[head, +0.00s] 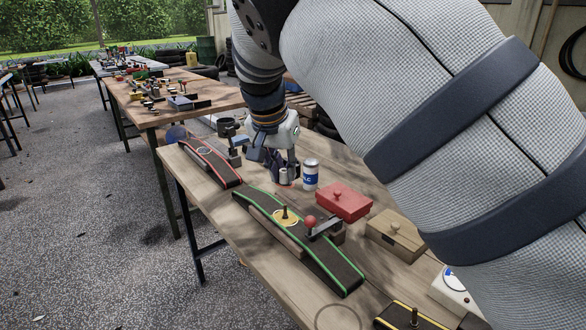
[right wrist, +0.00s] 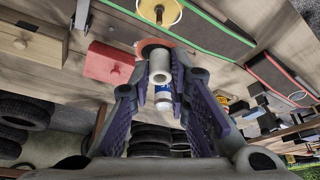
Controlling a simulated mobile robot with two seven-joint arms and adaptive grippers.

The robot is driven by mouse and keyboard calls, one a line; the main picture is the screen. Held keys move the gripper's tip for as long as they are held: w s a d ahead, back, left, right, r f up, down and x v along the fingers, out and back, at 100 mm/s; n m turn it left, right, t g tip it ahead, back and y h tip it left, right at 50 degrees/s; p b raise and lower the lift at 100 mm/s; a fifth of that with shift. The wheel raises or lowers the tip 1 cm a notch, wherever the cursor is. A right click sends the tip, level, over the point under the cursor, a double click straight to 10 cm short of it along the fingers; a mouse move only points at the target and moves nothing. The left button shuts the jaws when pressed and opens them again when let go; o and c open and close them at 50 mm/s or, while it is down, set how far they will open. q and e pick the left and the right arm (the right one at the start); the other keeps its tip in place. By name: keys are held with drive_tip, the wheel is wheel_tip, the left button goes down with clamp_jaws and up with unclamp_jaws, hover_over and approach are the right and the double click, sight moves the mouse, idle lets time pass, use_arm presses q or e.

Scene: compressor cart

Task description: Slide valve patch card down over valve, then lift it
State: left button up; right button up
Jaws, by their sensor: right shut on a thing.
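My right gripper (head: 284,174) is shut on a pale grey tube (right wrist: 159,70) with a round red-orange flange (right wrist: 154,45); this may be the valve patch card, but I cannot tell for sure. It hangs over the wooden table, beside the blue-and-white can. A black strip with green edges (head: 335,268) lies on the table with a yellow disc (head: 280,219) and a dark upright post, likely a valve, on it. The yellow disc also shows at the top of the right wrist view (right wrist: 160,10). The tube's lower end is hidden in the head view. My left gripper is not in view.
A white-and-blue can (head: 311,174), a red box (head: 343,203) and a tan box (head: 396,236) stand to the right. A red knob (head: 310,221) on a lever stands by the green-edged strip. A red-edged strip (head: 212,160) lies to the left.

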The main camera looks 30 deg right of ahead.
sight(285, 207)
wheel_tip(285, 207, down, 4)
drive_tip(key=shift+w+r+b, duration=0.1)
drive_tip(key=shift+r+b, duration=0.1)
drive_tip(key=shift+b, duration=0.15)
drive_tip(key=shift+d+f, duration=0.1)
drive_tip(key=shift+f, duration=0.7)
drive_tip(key=shift+f, duration=2.2)
idle(4.3)
